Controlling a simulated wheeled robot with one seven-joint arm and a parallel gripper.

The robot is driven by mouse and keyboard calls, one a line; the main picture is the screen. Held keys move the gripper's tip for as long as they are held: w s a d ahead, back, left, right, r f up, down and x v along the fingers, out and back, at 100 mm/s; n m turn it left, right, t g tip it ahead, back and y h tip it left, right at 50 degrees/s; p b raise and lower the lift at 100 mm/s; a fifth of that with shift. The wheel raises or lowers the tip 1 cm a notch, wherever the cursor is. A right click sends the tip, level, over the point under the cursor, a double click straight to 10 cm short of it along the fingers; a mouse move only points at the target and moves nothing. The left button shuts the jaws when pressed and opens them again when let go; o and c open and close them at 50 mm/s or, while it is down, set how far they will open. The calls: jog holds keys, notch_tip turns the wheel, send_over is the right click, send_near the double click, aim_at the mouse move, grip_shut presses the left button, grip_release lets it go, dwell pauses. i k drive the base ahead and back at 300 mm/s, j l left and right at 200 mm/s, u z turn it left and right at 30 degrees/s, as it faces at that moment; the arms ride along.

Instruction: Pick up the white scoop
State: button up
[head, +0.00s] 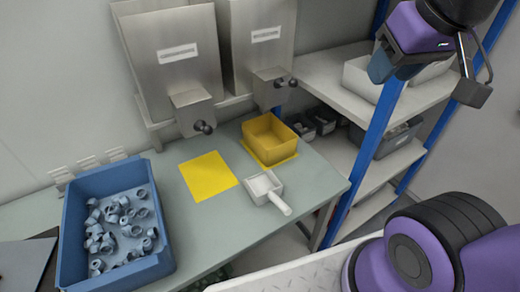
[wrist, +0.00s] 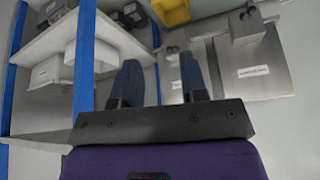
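The white scoop (head: 263,187) lies on the grey-green worktable (head: 240,226) near its right end. Its handle (head: 280,204) points toward the lower right of the head view. My gripper (wrist: 160,82) shows in the wrist view with its two dark blue fingers apart and nothing between them. In the head view my arm is at the upper right, raised beside the shelf and well away from the scoop. The scoop is not visible in the wrist view.
A yellow bin (head: 270,138) stands behind the scoop, and a flat yellow square (head: 208,175) lies to its left. A blue crate (head: 72,232) of grey caps is at the left. Metal dispensers (head: 175,60) stand behind. A shelf with blue posts (head: 368,140) is at the right.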

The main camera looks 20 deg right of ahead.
aim_at(264, 187)
jog(key=j+u, duration=0.35)
jog(key=j, duration=0.95)
jog(key=i, duration=0.05)
